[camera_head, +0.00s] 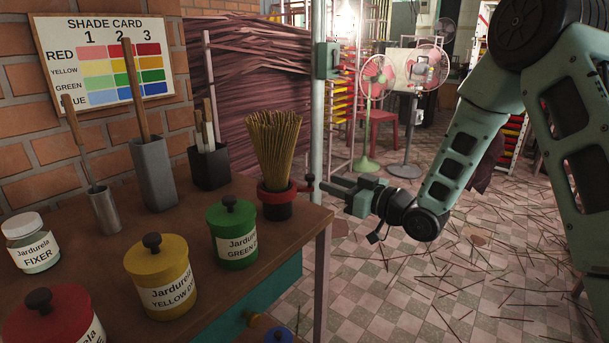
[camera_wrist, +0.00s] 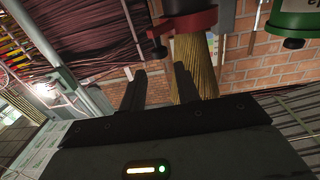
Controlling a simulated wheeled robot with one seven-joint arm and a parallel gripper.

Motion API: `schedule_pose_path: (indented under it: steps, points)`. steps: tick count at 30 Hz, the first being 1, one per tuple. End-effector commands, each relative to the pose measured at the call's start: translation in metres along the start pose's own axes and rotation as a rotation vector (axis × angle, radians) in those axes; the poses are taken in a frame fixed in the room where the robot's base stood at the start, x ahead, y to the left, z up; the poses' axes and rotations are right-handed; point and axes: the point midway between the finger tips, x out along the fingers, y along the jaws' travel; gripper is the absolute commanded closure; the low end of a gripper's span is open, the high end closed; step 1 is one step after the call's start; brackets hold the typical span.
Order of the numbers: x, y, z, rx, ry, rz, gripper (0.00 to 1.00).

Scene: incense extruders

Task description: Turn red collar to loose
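The red collar (camera_head: 276,193) sits around a black pot holding a bundle of yellow-brown incense sticks (camera_head: 274,140), near the table's right corner. A short lever with a dark knob (camera_head: 309,182) sticks out on its right. My gripper (camera_head: 325,184) is just right of the knob, its fingers pointing at it. In the wrist view the collar (camera_wrist: 185,24) is at the top, and the knob (camera_wrist: 158,52) lies ahead of the gap between the fingertips. My gripper (camera_wrist: 156,70) is open and empty there. Whether a finger touches the knob cannot be told.
Green (camera_head: 233,232), yellow (camera_head: 161,276) and red (camera_head: 55,318) lidded jars stand along the table's front. Tool holders (camera_head: 155,174) stand behind them. A vertical pole (camera_head: 318,120) rises close behind the pot and gripper. The floor on the right has scattered sticks.

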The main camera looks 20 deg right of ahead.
Motion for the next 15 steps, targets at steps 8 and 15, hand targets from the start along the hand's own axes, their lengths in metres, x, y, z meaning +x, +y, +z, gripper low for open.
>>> schedule_pose_path:
  steps: [8, 15]
  points:
    - [0.058, -0.001, 0.001, 0.000, 0.001, -0.001, 0.68]
    - [0.088, 0.000, 0.000, 0.000, 0.000, 0.000, 0.68]
